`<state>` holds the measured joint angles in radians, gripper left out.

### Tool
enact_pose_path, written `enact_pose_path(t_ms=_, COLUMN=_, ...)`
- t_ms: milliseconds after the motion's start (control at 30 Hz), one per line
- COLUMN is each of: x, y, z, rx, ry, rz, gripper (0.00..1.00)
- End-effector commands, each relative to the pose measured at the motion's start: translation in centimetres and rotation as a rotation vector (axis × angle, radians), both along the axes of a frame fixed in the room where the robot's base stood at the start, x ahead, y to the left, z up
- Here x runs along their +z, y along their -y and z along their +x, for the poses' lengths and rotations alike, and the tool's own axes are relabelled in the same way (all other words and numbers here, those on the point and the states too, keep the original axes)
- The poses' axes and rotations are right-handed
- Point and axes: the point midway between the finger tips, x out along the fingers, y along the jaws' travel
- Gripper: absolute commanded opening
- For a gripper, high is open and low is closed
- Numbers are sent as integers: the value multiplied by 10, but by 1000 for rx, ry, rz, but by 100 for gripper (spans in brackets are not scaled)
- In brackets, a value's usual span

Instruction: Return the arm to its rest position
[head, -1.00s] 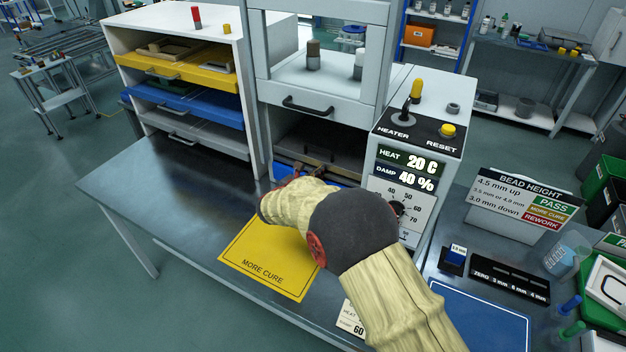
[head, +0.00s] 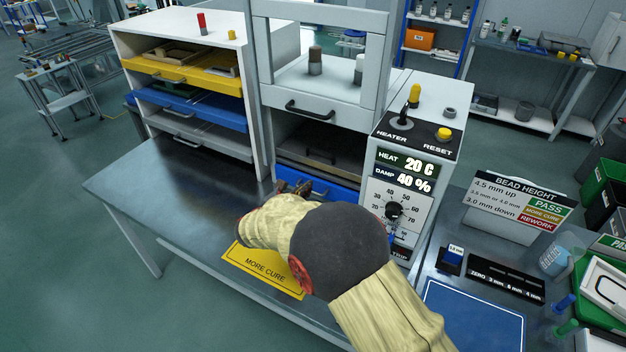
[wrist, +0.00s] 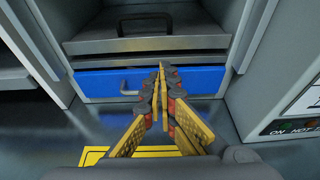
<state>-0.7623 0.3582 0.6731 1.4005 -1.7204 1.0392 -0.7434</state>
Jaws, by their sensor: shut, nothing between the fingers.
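My arm, in a pale cloth sleeve with a dark grey joint, reaches over the bench in the head view. My gripper (head: 300,188) is at its far end, in front of the cabinet's blue drawer. In the wrist view my gripper (wrist: 162,72) has its yellow-padded fingers together with nothing between them. The tips point toward the blue drawer (wrist: 190,80) and overlap it in the picture. I cannot tell whether they touch it. The arm covers part of the yellow MORE CURE mat (head: 262,266).
The control box (head: 403,190) with its dial stands right of the cabinet. A drawer rack (head: 190,100) stands left. The bead height sign (head: 520,205), slotted gauge block (head: 495,280) and blue mat (head: 470,318) lie right of the arm. The bench's left part (head: 165,185) is clear.

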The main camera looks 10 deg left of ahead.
Motion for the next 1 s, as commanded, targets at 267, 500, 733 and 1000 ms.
enact_pose_path(t_ms=267, x=11, y=-11, z=-30, rx=0, ry=1, rz=0, gripper=0)
enact_pose_path(t_ms=500, x=11, y=-12, z=-33, rx=-6, ry=5, rz=15, gripper=0)
enact_pose_path(t_ms=733, x=-38, y=23, z=-70, rx=-199, ry=-64, rz=226, gripper=0)
enact_pose_path(t_ms=1000, x=-34, y=119, z=-173, rx=-747, ry=-129, rz=664, gripper=0)
